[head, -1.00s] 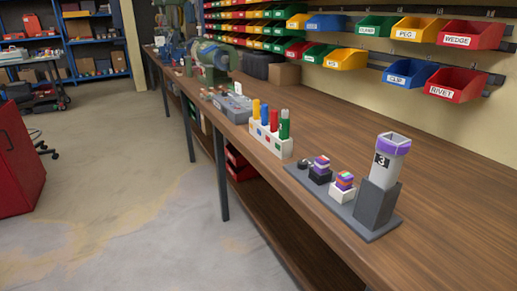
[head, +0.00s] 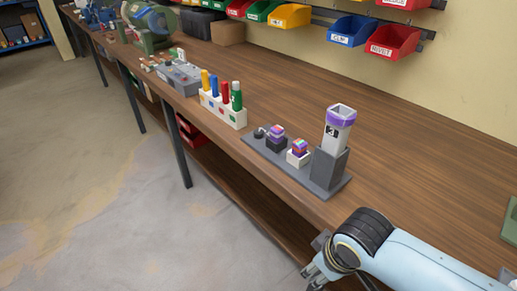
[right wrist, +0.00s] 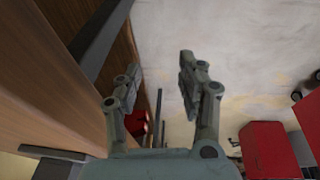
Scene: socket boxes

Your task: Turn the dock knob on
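The dock is a dark grey base plate (head: 335,187) near the bench's front edge in the head view. A small dark round piece that looks like the knob (head: 259,132) sits at the plate's far left end; its setting is too small to tell. Beside it on the plate are two striped cubes on a black block (head: 276,143) and a white block (head: 298,158), and a grey tower marked 3 (head: 336,130) with a purple band. My right gripper (head: 313,276) is off the bench's front edge, apart from the dock. It is open and empty in the right wrist view (right wrist: 158,76). My left gripper is not in view.
A white rack with coloured cylinders (head: 229,115) and a grey box (head: 180,77) stand farther along the bench (head: 420,170). Labelled bins (head: 352,30) hang on the wall. The bench behind the dock is clear. A red cabinet (right wrist: 268,150) shows in the wrist view.

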